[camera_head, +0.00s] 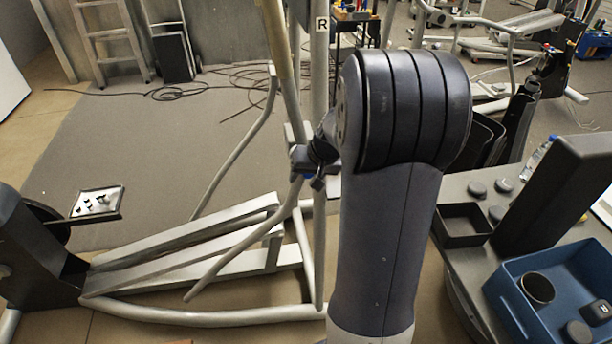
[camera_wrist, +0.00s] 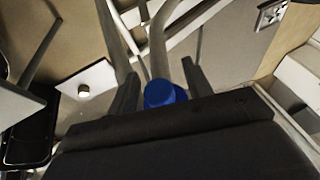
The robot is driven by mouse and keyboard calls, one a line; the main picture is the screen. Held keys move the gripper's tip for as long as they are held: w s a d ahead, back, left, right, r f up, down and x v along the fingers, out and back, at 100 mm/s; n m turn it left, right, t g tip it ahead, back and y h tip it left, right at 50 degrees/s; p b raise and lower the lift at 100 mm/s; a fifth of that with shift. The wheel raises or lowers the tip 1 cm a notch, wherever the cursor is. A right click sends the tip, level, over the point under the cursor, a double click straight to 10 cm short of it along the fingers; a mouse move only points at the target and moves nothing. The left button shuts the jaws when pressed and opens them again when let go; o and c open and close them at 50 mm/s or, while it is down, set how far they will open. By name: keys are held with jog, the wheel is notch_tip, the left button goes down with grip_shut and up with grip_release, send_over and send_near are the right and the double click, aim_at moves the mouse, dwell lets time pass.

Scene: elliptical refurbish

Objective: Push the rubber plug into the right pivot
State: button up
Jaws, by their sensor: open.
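My gripper (camera_head: 316,165) is at the elliptical's pale upright tube (camera_head: 318,90), which has an "R" label (camera_head: 321,24). In the wrist view my gripper (camera_wrist: 160,80) has its two dark fingers apart. A blue round piece (camera_wrist: 165,92) lies between them in the picture, at the end of a grey tube (camera_wrist: 159,50). I cannot tell whether the fingers touch it, or whether it is part of the right pivot. A bit of blue also shows at my gripper in the head view. No rubber plug is clearly visible between the fingers. My arm hides part of the machine.
Dark round pieces (camera_head: 503,185) lie on the grey surface at right, beside a small black tray (camera_head: 463,220). A blue bin (camera_head: 510,292) there holds a dark cup (camera_head: 537,288) and other dark pieces. Cables (camera_head: 200,85) cross the floor behind. Floor left of the machine is fairly open.

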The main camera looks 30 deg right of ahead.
jog(key=v, duration=1)
jog(key=shift+r+b, duration=0.35)
jog(key=shift+d, duration=0.1)
jog(key=x, duration=1.1)
jog(key=shift+s+p, duration=0.15)
jog(key=shift+p, duration=0.2)
jog(key=shift+s, duration=0.25)
